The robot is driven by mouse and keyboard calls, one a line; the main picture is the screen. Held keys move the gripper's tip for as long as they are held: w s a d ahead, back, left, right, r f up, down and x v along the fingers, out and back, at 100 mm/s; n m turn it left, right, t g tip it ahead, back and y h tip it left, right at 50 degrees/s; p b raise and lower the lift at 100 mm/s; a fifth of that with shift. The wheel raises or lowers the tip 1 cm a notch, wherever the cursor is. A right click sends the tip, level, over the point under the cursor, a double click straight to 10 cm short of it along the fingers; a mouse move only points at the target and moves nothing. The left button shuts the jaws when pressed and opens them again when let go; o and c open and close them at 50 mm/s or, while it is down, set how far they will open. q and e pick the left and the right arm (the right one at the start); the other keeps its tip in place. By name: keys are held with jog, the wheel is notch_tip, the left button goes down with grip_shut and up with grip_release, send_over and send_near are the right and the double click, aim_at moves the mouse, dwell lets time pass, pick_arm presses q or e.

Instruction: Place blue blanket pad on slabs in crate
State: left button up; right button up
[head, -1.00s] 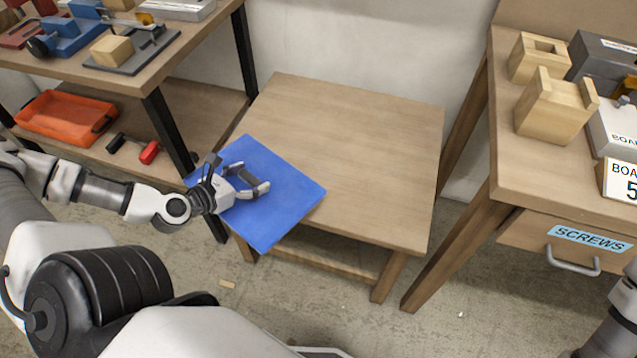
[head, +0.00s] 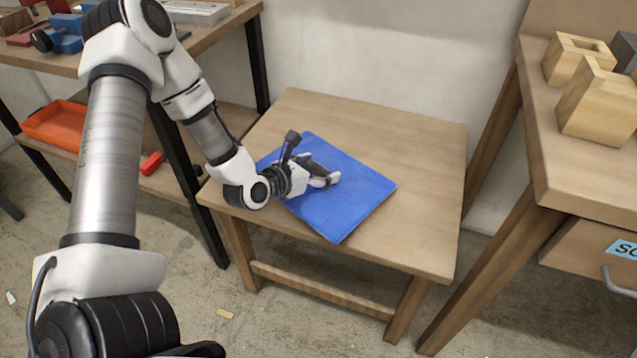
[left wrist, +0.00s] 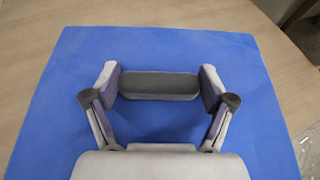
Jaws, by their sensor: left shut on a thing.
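The blue blanket pad (head: 345,205) is a flat blue square over the small wooden table in the head view. It also fills much of the left wrist view (left wrist: 60,110). A dark grey grip bar (left wrist: 158,86) stands out on its upper side. My left gripper (head: 325,178) is shut on this bar, with one finger at each end, as the left wrist view shows. I cannot tell whether the pad touches the tabletop or hangs just above it. My right gripper is not in view. I see no slabs and no crate.
The small table (head: 420,150) has bare wood around the pad. A workbench (head: 560,170) with wooden blocks (head: 600,105) stands at right. A shelf unit at left holds an orange tray (head: 55,125) and tools. A white wall is behind.

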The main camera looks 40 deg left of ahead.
pick_arm(q)
notch_tip(320, 180, down, 3)
jog(key=shift+r+b, duration=0.1)
jog(key=shift+b, duration=0.35)
jog(key=shift+f, duration=0.5)
jog(key=o, duration=1.3)
jog(key=shift+c, duration=0.2)
jog(key=shift+r, duration=0.1)
